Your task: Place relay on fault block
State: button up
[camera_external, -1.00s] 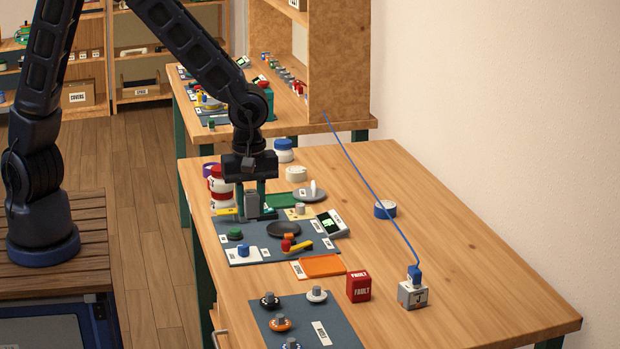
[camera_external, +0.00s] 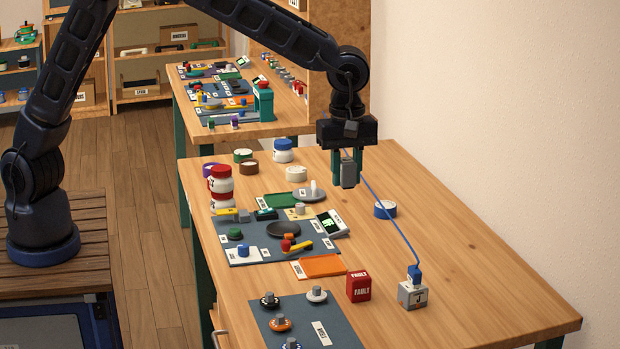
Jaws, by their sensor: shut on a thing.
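My gripper (camera_external: 346,172) is shut on a small grey block, the relay (camera_external: 348,175), and holds it upright in the air above the back part of the table. The red fault block (camera_external: 358,287) stands on the table to the right of an orange tray, with white FAULT lettering on its faces. Its top is bare. The relay is well above and behind the fault block, apart from it.
A white and grey box (camera_external: 412,294) with a blue plug (camera_external: 415,273) and a raised blue cable stands right of the fault block. The orange tray (camera_external: 322,266) lies to its left. A blue-rimmed roll (camera_external: 385,209) lies farther back. The right of the table is clear.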

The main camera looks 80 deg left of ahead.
aim_at(359, 275)
jog(key=w+f, duration=0.1)
jog(key=f, duration=0.5)
jog(key=d+f, duration=0.1)
jog(key=f, duration=0.6)
jog(key=w+f, duration=0.1)
jog(key=f, duration=0.5)
jog(key=shift+w+d+f, duration=0.15)
jog(key=shift+w+d, duration=0.2)
jog(key=shift+d, duration=0.05)
jog(key=o, duration=1)
jog(key=shift+f, duration=0.15)
